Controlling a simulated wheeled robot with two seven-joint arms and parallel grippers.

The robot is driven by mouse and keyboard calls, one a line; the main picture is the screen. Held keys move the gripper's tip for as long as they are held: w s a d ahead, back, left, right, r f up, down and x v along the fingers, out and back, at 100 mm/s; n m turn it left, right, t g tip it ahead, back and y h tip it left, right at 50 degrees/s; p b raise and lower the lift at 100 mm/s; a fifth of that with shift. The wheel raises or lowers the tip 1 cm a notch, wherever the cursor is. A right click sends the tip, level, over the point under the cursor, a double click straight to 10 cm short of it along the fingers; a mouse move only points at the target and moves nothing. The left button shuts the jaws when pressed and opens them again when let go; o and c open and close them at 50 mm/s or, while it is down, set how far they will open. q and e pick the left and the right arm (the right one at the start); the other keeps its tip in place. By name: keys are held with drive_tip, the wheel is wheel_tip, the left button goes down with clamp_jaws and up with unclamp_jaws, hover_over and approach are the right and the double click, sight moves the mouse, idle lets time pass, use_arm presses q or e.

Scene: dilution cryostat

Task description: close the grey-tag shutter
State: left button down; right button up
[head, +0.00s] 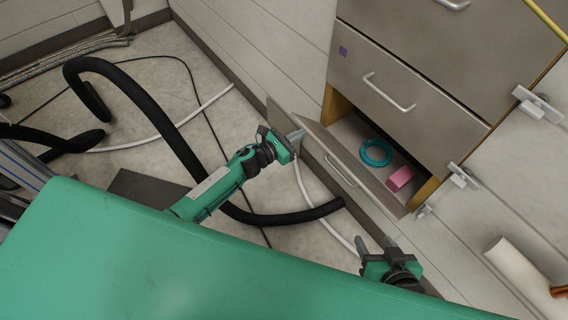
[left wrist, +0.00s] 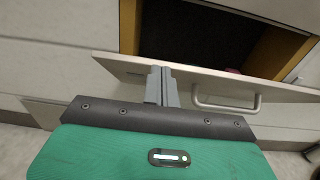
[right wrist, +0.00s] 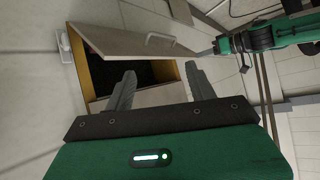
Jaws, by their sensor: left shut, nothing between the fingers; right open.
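An open grey front panel with a bar handle (head: 325,150) leans out from a compartment with yellow-brown side walls in the head view. It also shows in the left wrist view (left wrist: 215,78) and right wrist view (right wrist: 130,40). I cannot make out a grey tag on it. My left gripper (head: 298,135) is shut and empty at the panel's upper left end; its fingertips (left wrist: 161,70) overlap the panel's edge, and I cannot tell whether they touch. My right gripper (head: 375,242) is open and empty, below the panel and apart from it.
A teal ring (head: 376,152) and a pink block (head: 399,178) lie inside the compartment. A closed front with a purple tag (head: 343,51) is above. White latches (head: 460,176) stick out at right. A black hose (head: 170,135) lies across the floor.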

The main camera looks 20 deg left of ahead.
sight(309, 128)
drive_tip(key=s+d+r+g+h+p, duration=0.2)
drive_tip(key=s+d+g+h+p, duration=0.3)
drive_tip(key=d, duration=0.3)
use_arm(q)
drive_tip(key=w+r+p, duration=0.1)
drive_tip(key=w+d+r+g+y+p, duration=0.1)
drive_tip(key=w+d+r+g+p, duration=0.1)
drive_tip(key=r, duration=0.1)
drive_tip(key=shift+w+d+r+y+p, duration=0.1)
drive_tip(key=shift+w+d+y+p, duration=0.15)
drive_tip(key=shift+y+p, duration=0.15)
drive_tip(key=w+d+r+g+p, duration=0.1)
drive_tip(key=w+d+r+p, duration=0.2)
drive_tip(key=w, duration=0.3)
drive_tip(key=shift+d+y+p, duration=0.3)
drive_tip(key=shift+d+p, duration=0.45)
drive_tip(key=shift+p, duration=0.1)
use_arm(e)
wheel_tip(309, 128, down, 23)
drive_tip(key=s+d+g+y, duration=0.1)
drive_tip(key=s+g, duration=0.1)
drive_tip(key=shift+s+d+f+m+g, duration=0.2)
drive_tip(key=shift+s+m+g, duration=0.1)
drive_tip(key=shift+s+g, duration=0.1)
use_arm(q)
drive_tip(key=shift+w+r, duration=0.1)
drive_tip(key=shift+a, duration=0.1)
use_arm(e)
drive_tip(key=shift+f, duration=0.1)
